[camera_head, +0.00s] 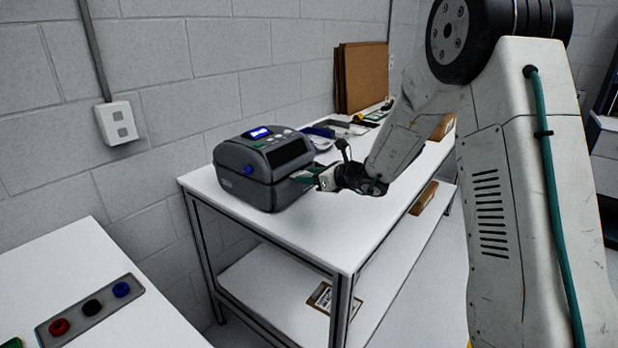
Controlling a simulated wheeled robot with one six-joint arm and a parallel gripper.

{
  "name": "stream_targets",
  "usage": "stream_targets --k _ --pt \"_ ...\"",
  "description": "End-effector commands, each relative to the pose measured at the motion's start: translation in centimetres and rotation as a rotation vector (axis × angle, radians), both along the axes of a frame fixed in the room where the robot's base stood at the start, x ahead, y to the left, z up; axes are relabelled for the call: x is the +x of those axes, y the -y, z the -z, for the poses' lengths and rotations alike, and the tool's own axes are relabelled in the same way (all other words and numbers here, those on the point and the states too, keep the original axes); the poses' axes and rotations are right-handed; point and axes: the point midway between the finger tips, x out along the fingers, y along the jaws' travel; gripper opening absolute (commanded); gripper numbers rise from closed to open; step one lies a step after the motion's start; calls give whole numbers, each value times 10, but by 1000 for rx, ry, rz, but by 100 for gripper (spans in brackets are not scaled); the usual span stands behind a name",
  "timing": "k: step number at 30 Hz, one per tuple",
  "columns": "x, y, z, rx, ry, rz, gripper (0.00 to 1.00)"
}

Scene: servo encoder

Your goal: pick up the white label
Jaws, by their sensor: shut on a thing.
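My gripper (303,177) is at the right-hand side of the dark grey label printer (262,165), close against its front. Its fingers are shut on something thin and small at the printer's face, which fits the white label. The label itself is too small and too covered by the fingers to make out clearly. The printer stands on the white table and has a lit blue screen on top. I cannot tell whether the label is still joined to the printer.
The white table (310,235) has clear room in front of the printer. Several small items and brown cardboard sheets (361,77) stand behind. A button panel (90,308) lies on another white table at lower left.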

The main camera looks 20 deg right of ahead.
Motion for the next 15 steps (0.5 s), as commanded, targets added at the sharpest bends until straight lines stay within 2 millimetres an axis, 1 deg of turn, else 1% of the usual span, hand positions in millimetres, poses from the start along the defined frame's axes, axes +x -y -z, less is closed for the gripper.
stream_targets --k 5,8,11,15 --pt "0 0 -19 -1 3 0 24" --pt "0 0 -35 -1 4 1 24" --pt "-20 13 -34 -1 -1 4 24" --pt "-50 30 -37 -1 1 4 24"
